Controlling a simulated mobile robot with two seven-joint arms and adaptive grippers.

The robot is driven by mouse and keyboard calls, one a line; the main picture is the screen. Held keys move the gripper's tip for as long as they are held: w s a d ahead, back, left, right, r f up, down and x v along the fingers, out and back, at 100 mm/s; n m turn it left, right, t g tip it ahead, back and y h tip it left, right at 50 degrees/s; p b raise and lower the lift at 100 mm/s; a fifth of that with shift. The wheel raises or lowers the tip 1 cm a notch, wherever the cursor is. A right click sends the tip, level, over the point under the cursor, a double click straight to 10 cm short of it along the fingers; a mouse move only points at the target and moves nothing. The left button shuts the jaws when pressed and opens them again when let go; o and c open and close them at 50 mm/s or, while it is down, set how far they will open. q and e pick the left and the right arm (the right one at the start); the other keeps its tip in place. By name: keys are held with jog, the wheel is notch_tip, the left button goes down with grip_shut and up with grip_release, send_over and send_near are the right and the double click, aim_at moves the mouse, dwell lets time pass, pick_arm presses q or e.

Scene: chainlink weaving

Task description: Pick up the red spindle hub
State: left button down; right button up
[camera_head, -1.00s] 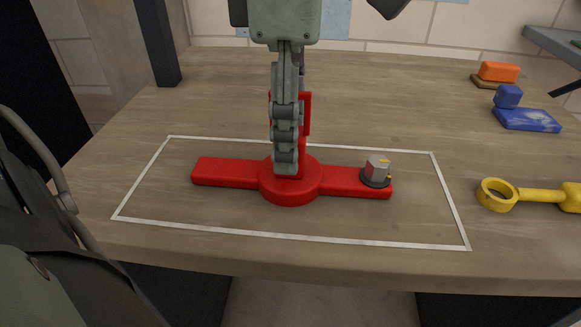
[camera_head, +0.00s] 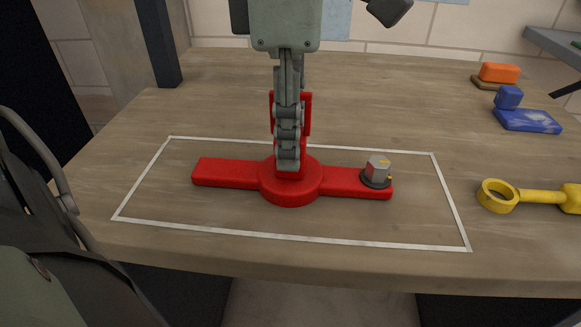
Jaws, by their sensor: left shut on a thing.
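The red spindle hub (camera_head: 290,187) lies flat on the table. It has a round disc in the middle, a long flat bar to each side and an upright red handle (camera_head: 307,115). My left gripper (camera_head: 288,160) comes down from above over the disc. It is shut on the handle, whose edges show behind and beside the fingers. The fingers hide most of the handle and the exact contact. The hub shows no visible gap from the table. My right gripper is not in view.
A white outlined rectangle (camera_head: 290,238) surrounds the hub on the wooden table (camera_head: 400,100). A small grey block on a dark round base (camera_head: 377,170) sits at the right bar's end. A yellow ring-ended part (camera_head: 535,195), blue pieces (camera_head: 527,120) and an orange block (camera_head: 499,72) lie at right.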

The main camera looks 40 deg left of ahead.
pick_arm(q)
jog(key=shift+r, duration=0.15)
jog(key=shift+r, duration=0.55)
notch_tip(320, 180, up, 3)
jog(key=shift+f, duration=0.2)
jog(key=s+a+r, duration=0.2)
jog(key=s+r, duration=0.5)
jog(key=s, duration=0.4)
jog(key=shift+s, duration=0.3)
jog(key=c, duration=1.8)
grip_release()
jog(key=shift+c, duration=0.2)
grip_shut()
